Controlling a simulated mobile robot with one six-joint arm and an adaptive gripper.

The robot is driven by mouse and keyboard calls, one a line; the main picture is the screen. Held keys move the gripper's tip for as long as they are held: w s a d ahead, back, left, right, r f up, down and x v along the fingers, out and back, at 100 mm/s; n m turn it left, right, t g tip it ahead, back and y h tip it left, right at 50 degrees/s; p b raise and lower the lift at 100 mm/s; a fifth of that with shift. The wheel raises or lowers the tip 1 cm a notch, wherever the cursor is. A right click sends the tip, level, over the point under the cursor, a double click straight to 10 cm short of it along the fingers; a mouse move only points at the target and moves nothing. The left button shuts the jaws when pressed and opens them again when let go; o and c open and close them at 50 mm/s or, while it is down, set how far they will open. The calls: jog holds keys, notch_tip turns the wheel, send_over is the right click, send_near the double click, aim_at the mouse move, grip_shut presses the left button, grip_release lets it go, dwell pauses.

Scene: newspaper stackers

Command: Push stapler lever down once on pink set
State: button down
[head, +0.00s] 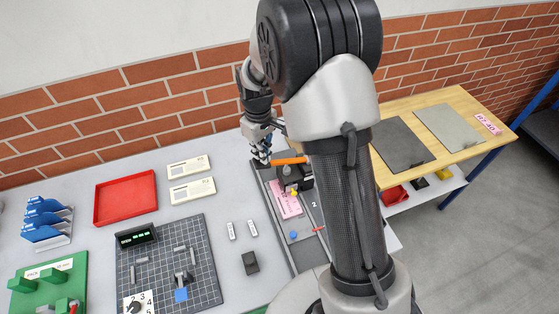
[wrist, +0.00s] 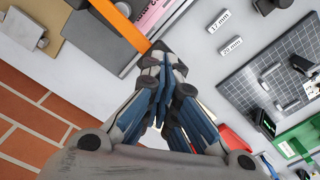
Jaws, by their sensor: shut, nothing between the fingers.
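The stapler (head: 297,180) is a dark grey device with an orange lever (head: 289,161) sticking out to the left. The pink set (head: 284,200) lies flat on a grey board (head: 264,185), partly under the stapler. My gripper (head: 262,160) is shut and empty, close to the lever's left end. In the wrist view the fingertips (wrist: 163,58) are beside the end of the orange lever (wrist: 124,24); I cannot tell whether they touch. A strip of the pink set (wrist: 155,14) shows beyond it. My arm hides the right side of the stapler in the head view.
Two small labelled blocks (head: 241,230) and a dark block (head: 250,262) lie left of the board. A gridded dark mat (head: 205,262), red tray (head: 125,199) and two cream cards (head: 190,178) are further left. A brick wall (head: 120,105) stands behind. A wooden table (head: 446,155) is at right.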

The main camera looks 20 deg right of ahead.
aim_at(262, 164)
jog(key=shift+s+f+b, duration=0.1)
jog(key=shift+f+b, duration=1.45)
jog(key=shift+f, duration=0.85)
jog(key=shift+r+p, duration=3.55)
jog(key=shift+r, duration=1.55)
